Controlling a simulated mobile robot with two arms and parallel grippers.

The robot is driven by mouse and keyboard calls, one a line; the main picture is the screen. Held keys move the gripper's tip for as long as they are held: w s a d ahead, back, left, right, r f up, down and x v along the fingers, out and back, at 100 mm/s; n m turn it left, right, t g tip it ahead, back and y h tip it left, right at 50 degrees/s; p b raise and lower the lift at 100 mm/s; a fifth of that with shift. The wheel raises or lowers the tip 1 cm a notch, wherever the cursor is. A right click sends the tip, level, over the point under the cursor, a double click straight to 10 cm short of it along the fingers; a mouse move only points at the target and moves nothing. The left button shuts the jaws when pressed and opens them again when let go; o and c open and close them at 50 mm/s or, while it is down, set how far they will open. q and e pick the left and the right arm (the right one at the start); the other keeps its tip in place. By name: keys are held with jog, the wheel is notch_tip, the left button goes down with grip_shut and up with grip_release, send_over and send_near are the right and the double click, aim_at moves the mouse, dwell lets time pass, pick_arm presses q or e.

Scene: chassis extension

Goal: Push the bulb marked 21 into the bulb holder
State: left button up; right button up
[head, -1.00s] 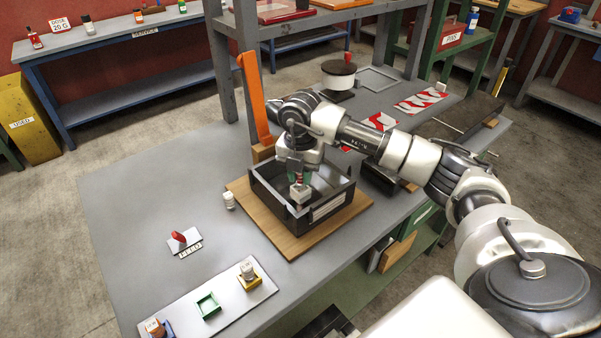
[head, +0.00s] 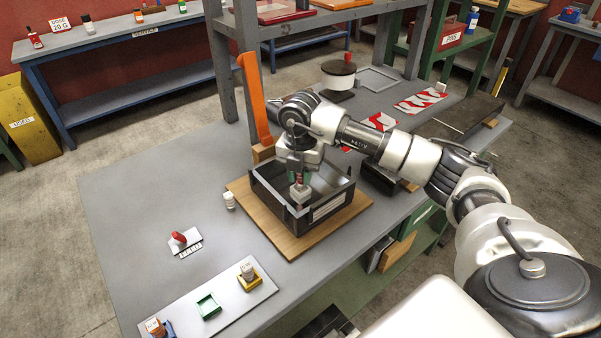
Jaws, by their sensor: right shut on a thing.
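My right gripper (head: 299,187) points down inside the dark open-topped box (head: 329,209) on the workbench. It is shut on a small piece, apparently the bulb, which the fingers mostly hide; no marking on it is readable. A small pale block (head: 300,196) shows at the fingertips; I cannot tell whether it is part of the grip or the bulb holder. How far the bulb sits in any holder is hidden. My left gripper is not in view.
The box stands on a wooden board (head: 250,210). A white strip at the front bears an empty green holder (head: 208,306), a filled yellow holder (head: 250,284) and a filled blue one (head: 167,328). An orange upright (head: 254,105) rises behind.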

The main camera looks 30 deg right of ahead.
jog(key=shift+f+b, duration=0.35)
jog(key=shift+f, duration=0.15)
jog(key=o, duration=1)
jog(key=shift+c, duration=0.2)
notch_tip(320, 180, up, 11)
jog(key=shift+f+b, duration=0.1)
jog(key=shift+b, duration=0.35)
